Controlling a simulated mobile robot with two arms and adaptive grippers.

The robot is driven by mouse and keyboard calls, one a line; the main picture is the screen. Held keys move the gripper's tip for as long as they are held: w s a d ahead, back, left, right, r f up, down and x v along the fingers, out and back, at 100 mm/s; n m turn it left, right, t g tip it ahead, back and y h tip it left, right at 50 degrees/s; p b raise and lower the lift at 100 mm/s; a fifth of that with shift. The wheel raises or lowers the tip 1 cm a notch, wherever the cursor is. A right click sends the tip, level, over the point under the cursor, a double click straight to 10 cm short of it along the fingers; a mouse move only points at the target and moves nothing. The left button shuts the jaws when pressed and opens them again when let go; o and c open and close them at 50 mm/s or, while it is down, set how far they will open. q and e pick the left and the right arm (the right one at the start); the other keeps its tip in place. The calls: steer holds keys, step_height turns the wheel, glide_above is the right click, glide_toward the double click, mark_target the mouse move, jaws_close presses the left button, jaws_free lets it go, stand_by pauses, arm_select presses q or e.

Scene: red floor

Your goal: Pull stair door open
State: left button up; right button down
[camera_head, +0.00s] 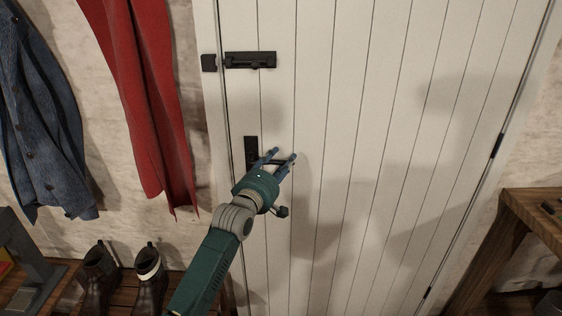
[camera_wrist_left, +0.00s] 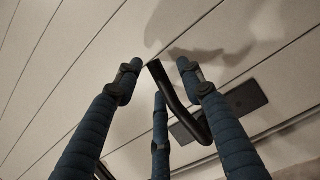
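The white plank door (camera_head: 350,120) fills most of the head view and looks shut in its frame. Its black handle plate (camera_head: 250,150) is near the left edge, with a lever pointing right. My left gripper (camera_head: 284,154) is at the lever, its blue fingers spread. In the left wrist view, the black lever (camera_wrist_left: 182,108) lies between the spread fingers (camera_wrist_left: 158,75), with gaps beside them; I see no firm grip. The handle plate also shows there, behind the right finger (camera_wrist_left: 245,97). My right gripper is not in view.
A black bolt (camera_head: 250,59) sits on the door above the handle. A red scarf (camera_head: 150,100) and a blue jacket (camera_head: 45,120) hang left of the door. Boots (camera_head: 150,275) stand below them. A wooden table (camera_head: 540,210) is at the right. Hinges are on the door's right side.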

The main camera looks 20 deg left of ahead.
arm_select(q)
jaws_close()
arm_select(e)
steer(key=shift+s+a, duration=0.1)
steer(key=shift+s, duration=0.5)
